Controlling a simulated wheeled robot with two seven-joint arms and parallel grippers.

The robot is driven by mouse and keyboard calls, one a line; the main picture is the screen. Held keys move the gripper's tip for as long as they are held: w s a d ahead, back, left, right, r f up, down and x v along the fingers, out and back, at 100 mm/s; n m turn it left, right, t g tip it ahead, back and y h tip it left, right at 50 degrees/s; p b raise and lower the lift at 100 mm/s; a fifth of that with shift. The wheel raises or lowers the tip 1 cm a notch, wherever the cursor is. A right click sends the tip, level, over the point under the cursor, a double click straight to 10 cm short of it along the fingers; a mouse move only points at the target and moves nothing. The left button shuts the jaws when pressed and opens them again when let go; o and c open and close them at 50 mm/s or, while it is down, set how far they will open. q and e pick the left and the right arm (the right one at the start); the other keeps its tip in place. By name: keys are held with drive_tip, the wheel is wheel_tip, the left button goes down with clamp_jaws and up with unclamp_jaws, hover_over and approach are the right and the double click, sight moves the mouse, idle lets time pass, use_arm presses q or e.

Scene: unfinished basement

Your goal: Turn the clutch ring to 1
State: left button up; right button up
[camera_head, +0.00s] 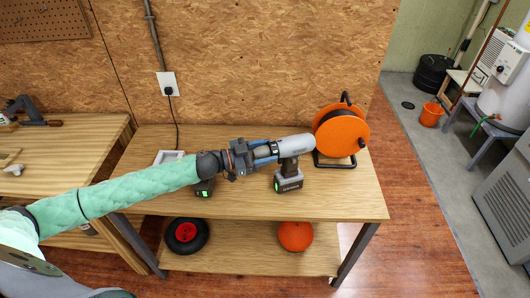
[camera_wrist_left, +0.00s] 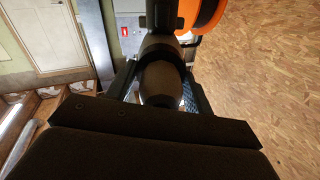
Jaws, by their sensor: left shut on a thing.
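A grey cordless drill (camera_head: 293,146) stands upright on its battery on the wooden workbench, its nose toward the left. My left gripper (camera_head: 272,151) comes in from the left and is shut around the drill's front end, at the clutch ring. In the left wrist view the drill's tapered chuck (camera_wrist_left: 158,88) points toward the camera between the two fingers, with a dark ring (camera_wrist_left: 160,47) behind it. The ring's numbers and mark cannot be read in either view. My right gripper is not in view.
An orange cable reel (camera_head: 340,135) stands close to the drill's right. A charger with a green light (camera_head: 204,188) sits under my left wrist, beside a white tray (camera_head: 168,157). The bench (camera_head: 345,195) is clear at front right.

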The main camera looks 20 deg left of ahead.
use_arm(q)
drive_tip(key=shift+f+m, duration=0.1)
drive_tip(key=shift+m, duration=0.4)
drive_tip(key=m+b, duration=0.1)
drive_tip(key=m, duration=0.2)
drive_tip(key=shift+m+b, duration=0.35)
drive_tip(key=shift+m, duration=0.05)
drive_tip(key=m+b, duration=0.2)
drive_tip(key=m, duration=0.2)
drive_tip(key=m+b, duration=0.2)
drive_tip(key=m, duration=0.3)
drive_tip(key=shift+s+d+f, duration=0.1)
drive_tip(key=shift+f, duration=0.1)
drive_tip(key=m+b, duration=0.3)
drive_tip(key=m, duration=0.3)
drive_tip(key=shift+m+b, duration=0.3)
drive_tip(key=shift+b, duration=0.05)
drive_tip(key=shift+m, duration=0.4)
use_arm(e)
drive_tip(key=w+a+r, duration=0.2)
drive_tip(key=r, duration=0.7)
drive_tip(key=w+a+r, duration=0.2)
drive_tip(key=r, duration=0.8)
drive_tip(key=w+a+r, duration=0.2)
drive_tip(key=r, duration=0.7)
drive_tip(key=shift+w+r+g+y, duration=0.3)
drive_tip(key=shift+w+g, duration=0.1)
use_arm(q)
drive_tip(key=o, duration=1)
